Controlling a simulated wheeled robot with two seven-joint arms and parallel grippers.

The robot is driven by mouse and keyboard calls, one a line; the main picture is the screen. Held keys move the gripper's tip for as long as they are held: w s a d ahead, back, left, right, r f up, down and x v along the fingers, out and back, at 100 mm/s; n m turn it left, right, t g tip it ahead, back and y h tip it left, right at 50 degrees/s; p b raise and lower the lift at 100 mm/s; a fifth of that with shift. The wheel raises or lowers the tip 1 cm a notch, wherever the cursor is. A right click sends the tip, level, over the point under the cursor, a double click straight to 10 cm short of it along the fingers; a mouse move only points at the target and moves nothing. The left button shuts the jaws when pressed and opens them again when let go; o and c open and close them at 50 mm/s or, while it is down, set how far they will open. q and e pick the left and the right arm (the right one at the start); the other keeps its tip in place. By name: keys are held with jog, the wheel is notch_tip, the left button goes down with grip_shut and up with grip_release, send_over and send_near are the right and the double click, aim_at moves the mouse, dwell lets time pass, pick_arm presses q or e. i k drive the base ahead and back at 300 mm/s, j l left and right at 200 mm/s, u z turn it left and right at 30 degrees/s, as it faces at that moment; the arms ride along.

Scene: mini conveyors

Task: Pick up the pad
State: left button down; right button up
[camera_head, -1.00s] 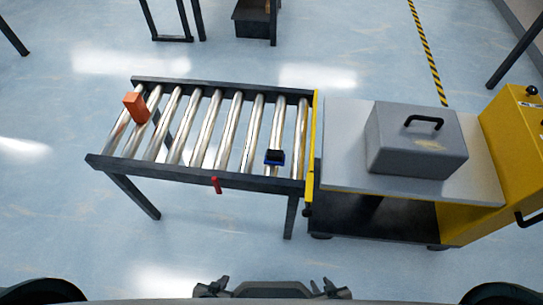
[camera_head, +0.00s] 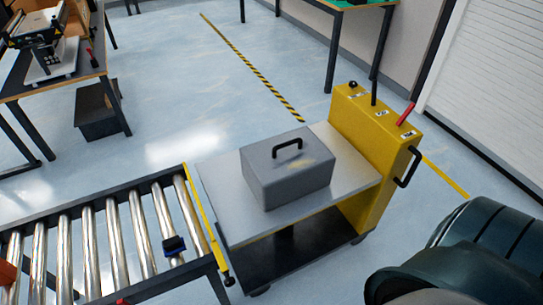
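A small blue and black object (camera_head: 174,246), which looks like the pad, lies on the rollers near the right end of the roller conveyor (camera_head: 95,238). It is small, so I cannot make out its exact shape. Neither of my grippers shows in the head view. A dark rounded part, which looks like part of my own arm, fills the lower right corner.
A yellow-ended cart (camera_head: 365,140) stands right of the conveyor, carrying a grey case (camera_head: 285,172) with a black handle. A workbench (camera_head: 60,82) stands back left. Open floor lies behind.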

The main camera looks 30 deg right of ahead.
aim_at(174, 245)
jog(key=i+j+z, duration=0.35)
jog(key=j, duration=0.3)
jog(key=i+j+z, duration=0.2)
jog(key=j, duration=0.15)
jog(key=j+z, duration=0.15)
jog(key=j, duration=0.2)
jog(key=i+j+z, duration=0.2)
jog(key=j, duration=0.2)
jog(key=k, duration=0.1)
